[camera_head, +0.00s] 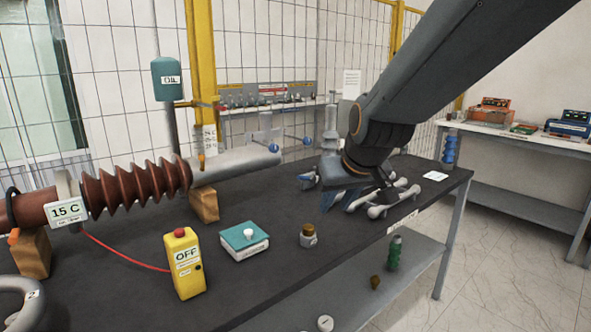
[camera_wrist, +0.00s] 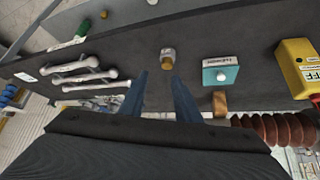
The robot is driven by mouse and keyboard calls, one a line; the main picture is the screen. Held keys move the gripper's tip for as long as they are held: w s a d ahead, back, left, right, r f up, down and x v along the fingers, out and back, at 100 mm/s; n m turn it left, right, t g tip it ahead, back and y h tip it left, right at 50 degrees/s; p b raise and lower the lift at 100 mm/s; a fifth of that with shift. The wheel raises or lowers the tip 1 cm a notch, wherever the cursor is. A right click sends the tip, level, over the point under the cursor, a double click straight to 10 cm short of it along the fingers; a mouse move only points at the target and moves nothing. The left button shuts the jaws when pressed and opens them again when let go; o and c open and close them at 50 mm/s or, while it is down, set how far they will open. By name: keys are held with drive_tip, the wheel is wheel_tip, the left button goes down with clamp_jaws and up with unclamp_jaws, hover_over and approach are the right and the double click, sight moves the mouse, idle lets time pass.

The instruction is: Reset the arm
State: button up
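My gripper (camera_wrist: 159,78) shows in the wrist view as two blue fingers standing apart, with nothing between them. In the head view my gripper (camera_head: 346,178) hangs from the dark arm over the back right part of the black table (camera_head: 265,290). It is partly hidden by its own body. In the wrist view a small brown-capped jar (camera_wrist: 167,60) stands on the table beyond the fingertips, apart from them. The jar also shows in the head view (camera_head: 308,237).
White-grey wrench-like tools (camera_head: 385,202) lie near my gripper. A teal-topped box (camera_head: 243,241), a yellow OFF box (camera_head: 184,264) and a ribbed brown bushing (camera_head: 135,187) stand to the left. A green insulator (camera_head: 394,253) stands on the lower shelf. Table front has bare patches.

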drive_tip(key=s+d+f+m+g+h, duration=0.1)
drive_tip(key=s+d+f+m+g, duration=0.1)
drive_tip(key=s+d+f, duration=0.45)
drive_tip(key=s+d+f+m+g+h, duration=0.15)
drive_tip(key=s+d+f, duration=0.25)
drive_tip(key=s+f, duration=0.45)
drive_tip(key=s+a+f+n+g+y+b, duration=0.1)
drive_tip(key=s+a+f+n+b, duration=0.1)
drive_tip(key=a+f+b, duration=0.7)
drive_tip(key=s+a+f+n+g+b, duration=0.15)
drive_tip(key=a+f+b, duration=0.35)
drive_tip(key=f+b, duration=0.7)
drive_tip(key=s+a+f+n+g+y+b, duration=0.1)
drive_tip(key=a+f+n+b, duration=0.2)
drive_tip(key=a+f+b, duration=0.75)
drive_tip(key=d+r+m+p, duration=0.3)
drive_tip(key=d+r+p, duration=0.9)
drive_tip(key=r+p, duration=0.2)
drive_tip(key=d+r+m+h+p, duration=0.1)
drive_tip(key=d+r+m+p, duration=0.2)
drive_tip(key=d+r+p, duration=0.9)
wheel_tip(320, 180, up, 3)
drive_tip(key=p, duration=0.3)
drive_tip(key=shift+s+d+p, duration=0.15)
drive_tip(key=shift+s+p, duration=0.1)
drive_tip(key=shift+p, duration=0.1)
